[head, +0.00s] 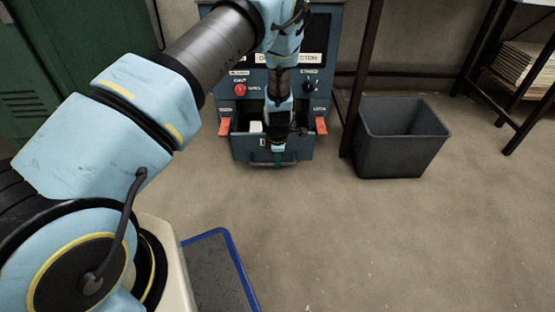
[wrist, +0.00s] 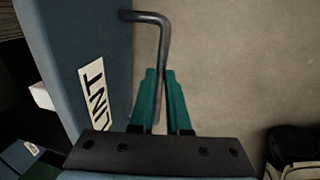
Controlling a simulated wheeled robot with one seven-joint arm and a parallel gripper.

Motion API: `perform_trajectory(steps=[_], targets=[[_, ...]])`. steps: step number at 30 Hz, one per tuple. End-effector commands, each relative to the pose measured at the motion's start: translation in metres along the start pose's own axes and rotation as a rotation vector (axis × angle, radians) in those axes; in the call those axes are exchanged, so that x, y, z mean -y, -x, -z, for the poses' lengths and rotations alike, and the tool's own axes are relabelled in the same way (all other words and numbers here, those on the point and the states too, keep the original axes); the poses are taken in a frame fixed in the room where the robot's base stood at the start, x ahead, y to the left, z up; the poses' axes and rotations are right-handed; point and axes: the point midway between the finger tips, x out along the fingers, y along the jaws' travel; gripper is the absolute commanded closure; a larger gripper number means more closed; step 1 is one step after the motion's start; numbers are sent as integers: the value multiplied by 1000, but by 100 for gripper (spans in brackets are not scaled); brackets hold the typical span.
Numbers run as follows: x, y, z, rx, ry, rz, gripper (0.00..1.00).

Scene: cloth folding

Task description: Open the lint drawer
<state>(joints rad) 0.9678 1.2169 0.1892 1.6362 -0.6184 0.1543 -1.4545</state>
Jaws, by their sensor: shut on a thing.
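A bent dark metal handle (wrist: 150,17) sticks out from that front. My gripper (head: 277,158) is at the handle in front of the drawer. In the wrist view its green fingers (wrist: 160,76) are shut on the handle bar. My arm hides part of the drawer and machine.
Red latches (head: 225,126) (head: 321,125) sit on both sides. A dark grey bin (head: 402,150) stands at right, beside a dark post (head: 361,80). A green cabinet (head: 70,60) is at left.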

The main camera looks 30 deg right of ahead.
Motion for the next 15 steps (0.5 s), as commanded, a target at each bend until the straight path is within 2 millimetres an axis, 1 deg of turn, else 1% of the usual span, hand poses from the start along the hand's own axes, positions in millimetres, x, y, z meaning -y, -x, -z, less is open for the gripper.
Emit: perform_trajectory(steps=[3, 4, 9, 12, 15], targets=[[0, 0, 0, 0, 0, 0, 100], [0, 0, 0, 0, 0, 0, 84], [0, 0, 0, 0, 0, 0, 65], [0, 0, 0, 0, 0, 0, 55], [0, 0, 0, 0, 0, 0, 55]])
